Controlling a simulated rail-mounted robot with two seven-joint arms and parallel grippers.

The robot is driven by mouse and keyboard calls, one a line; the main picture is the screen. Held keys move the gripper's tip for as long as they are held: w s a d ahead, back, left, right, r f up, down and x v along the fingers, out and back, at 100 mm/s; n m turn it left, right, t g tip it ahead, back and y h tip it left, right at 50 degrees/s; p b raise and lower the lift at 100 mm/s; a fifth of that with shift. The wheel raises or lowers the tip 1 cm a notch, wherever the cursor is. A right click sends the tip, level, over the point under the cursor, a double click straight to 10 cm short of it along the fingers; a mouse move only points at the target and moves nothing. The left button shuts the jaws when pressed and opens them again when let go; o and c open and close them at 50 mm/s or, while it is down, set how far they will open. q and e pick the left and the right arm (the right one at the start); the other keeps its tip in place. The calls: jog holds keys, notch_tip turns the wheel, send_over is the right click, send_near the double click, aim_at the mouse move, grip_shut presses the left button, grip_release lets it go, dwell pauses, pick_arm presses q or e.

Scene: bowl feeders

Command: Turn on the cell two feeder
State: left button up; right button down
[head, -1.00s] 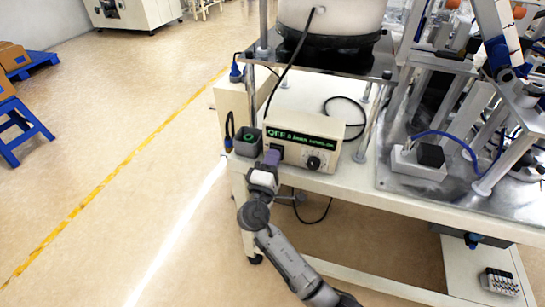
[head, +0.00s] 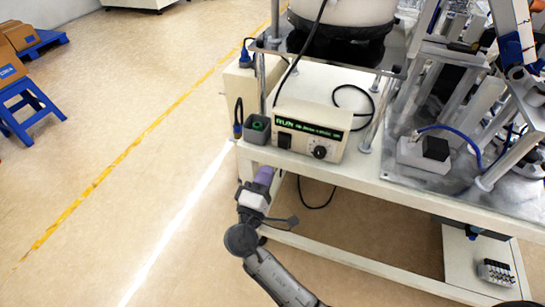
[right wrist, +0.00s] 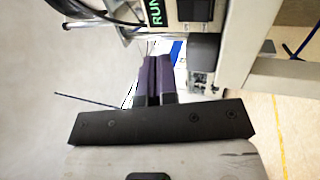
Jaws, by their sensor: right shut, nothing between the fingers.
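The feeder controller (head: 311,131) is a cream box on the white bench. Its green display (head: 310,128) now reads RUN, and RUN also shows sideways in the right wrist view (right wrist: 155,13). A dark rocker switch (head: 284,140) and a black knob (head: 320,152) are on its front. The white feeder bowl (head: 345,12) stands on a raised plate above the controller. My right gripper (head: 265,174) is below and in front of the bench edge, apart from the controller. Its purple fingers are shut and empty in the right wrist view (right wrist: 154,75). My left gripper is not in view.
A small grey box with a green-marked top (head: 257,129) stands left of the controller. A power strip (head: 424,154) and metal frames are to the right. Black cables loop around the bench. The floor at left is open, with a blue stand (head: 27,104) beyond.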

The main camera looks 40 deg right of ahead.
jog(key=shift+s+a, duration=0.4)
jog(key=shift+a, duration=0.25)
jog(key=shift+s+a, duration=0.35)
jog(key=shift+a, duration=0.25)
notch_tip(320, 180, down, 6)
jog(key=m+g+y, duration=0.2)
jog(key=m+y, duration=0.4)
jog(key=y, duration=0.3)
jog(key=s+a+r+n+g+y+p, duration=0.1)
jog(key=s+a+y+p, duration=0.1)
jog(key=s+y+p, duration=0.35)
jog(key=s+a+r+g+y+p, duration=0.1)
jog(key=s+a+y+p, duration=0.3)
jog(key=s, duration=0.3)
jog(key=s+d+r+g+p, duration=0.1)
jog(key=s+d+g+p, duration=0.1)
jog(key=s+p, duration=0.4)
jog(key=s+d+g+p, duration=0.2)
jog(key=s+d+p, duration=0.1)
jog(key=s, duration=0.6)
notch_tip(320, 180, up, 37)
jog(key=p, duration=3.7)
jog(key=shift+a+r+n, duration=0.15)
jog(key=shift+n, duration=0.25)
